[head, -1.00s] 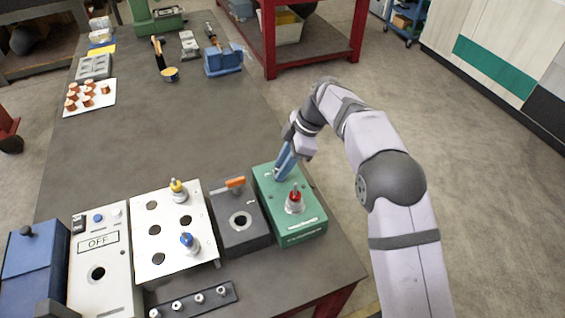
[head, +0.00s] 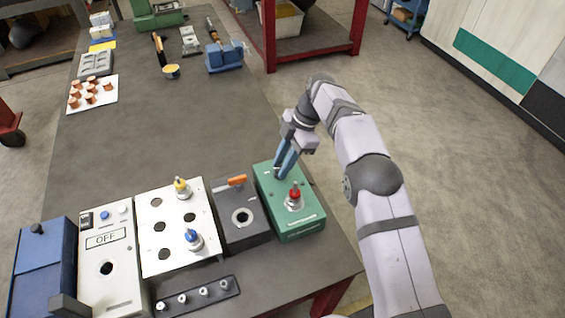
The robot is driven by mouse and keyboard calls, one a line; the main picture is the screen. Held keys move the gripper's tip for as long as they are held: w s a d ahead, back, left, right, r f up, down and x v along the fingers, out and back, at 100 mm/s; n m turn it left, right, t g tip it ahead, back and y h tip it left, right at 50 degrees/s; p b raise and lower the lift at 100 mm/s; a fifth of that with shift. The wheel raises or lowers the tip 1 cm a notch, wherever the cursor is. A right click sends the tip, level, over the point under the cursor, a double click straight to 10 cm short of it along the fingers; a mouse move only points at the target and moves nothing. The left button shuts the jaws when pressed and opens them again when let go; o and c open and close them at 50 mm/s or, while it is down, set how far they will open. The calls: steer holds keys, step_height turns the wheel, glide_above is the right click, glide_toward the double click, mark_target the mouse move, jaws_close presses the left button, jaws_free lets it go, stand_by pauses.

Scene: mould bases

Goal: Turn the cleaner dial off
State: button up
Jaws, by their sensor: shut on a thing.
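A green box (head: 302,226) stands at the right end of the row of devices, near the table's right edge. It carries a red-topped knob (head: 294,196) on a light round collar. My gripper (head: 278,173) points down at the back left part of the box's top, behind the red-topped knob. Its blue fingers are shut on a small dark dial (head: 277,176), which they mostly hide. I cannot read the dial's marks or tell its setting.
Left of the green box stand a dark box (head: 238,241) with an orange lever, a white panel (head: 160,271) with yellow and blue knobs, and a grey panel with an OFF display (head: 105,238). A strip of several pegs (head: 196,295) lies in front. The table's middle is clear.

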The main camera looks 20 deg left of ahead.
steer(key=o, duration=1)
steer(key=shift+o, duration=0.2)
steer(key=shift+w+r, duration=0.1)
steer(key=shift+w+d+r+b, duration=0.2)
steer(key=shift+r+b, duration=0.1)
steer(key=shift+r, duration=0.2)
steer(key=v, duration=0.4)
steer(key=shift+s, duration=0.1)
steer(key=shift+p+v, duration=0.85)
steer(key=shift+v, duration=0.1)
